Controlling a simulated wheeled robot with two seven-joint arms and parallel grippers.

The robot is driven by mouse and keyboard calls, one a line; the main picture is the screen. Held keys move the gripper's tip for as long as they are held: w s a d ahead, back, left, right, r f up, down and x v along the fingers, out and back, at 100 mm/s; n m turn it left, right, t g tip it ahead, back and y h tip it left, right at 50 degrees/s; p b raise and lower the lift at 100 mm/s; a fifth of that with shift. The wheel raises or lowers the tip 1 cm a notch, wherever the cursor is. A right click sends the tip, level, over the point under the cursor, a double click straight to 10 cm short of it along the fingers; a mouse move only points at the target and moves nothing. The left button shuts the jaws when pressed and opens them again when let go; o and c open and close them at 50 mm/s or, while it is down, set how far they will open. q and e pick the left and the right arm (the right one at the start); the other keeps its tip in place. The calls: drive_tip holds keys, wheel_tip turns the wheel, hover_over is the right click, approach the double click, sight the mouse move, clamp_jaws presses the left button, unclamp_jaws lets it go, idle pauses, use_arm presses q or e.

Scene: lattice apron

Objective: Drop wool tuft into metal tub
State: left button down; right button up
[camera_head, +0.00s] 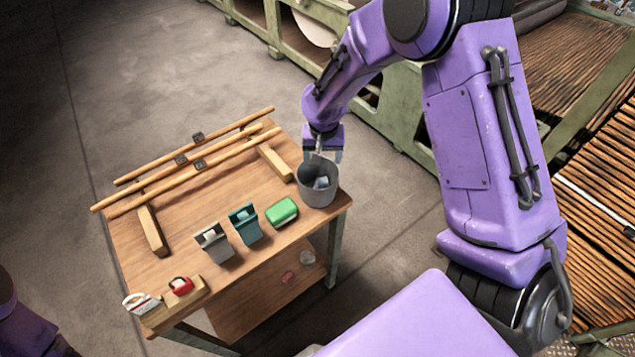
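The grey metal tub (306,190) stands upright at the right end of the wooden table. A small pale blue-grey lump (321,183) shows inside it; it may be the wool tuft, but it is too small to be sure. My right gripper (325,156) points down just above the tub's far rim. Its fingertips are small and partly hidden, so whether it is open or shut is unclear. My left arm shows only at the lower left corner, and its gripper is out of view.
On the wooden table (185,225) are a green box (282,212), a teal holder (245,223), a grey holder (214,242), a red item (181,286) and wooden rods (190,172) on supports. Green-framed racks stand behind and at the right. The floor at left is clear.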

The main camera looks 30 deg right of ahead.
wheel_tip(320, 180, up, 8)
drive_tip(key=s+b, duration=0.1)
drive_tip(key=shift+a+f, duration=0.15)
drive_tip(key=shift+a, duration=0.15)
drive_tip(key=shift+s+f, duration=0.1)
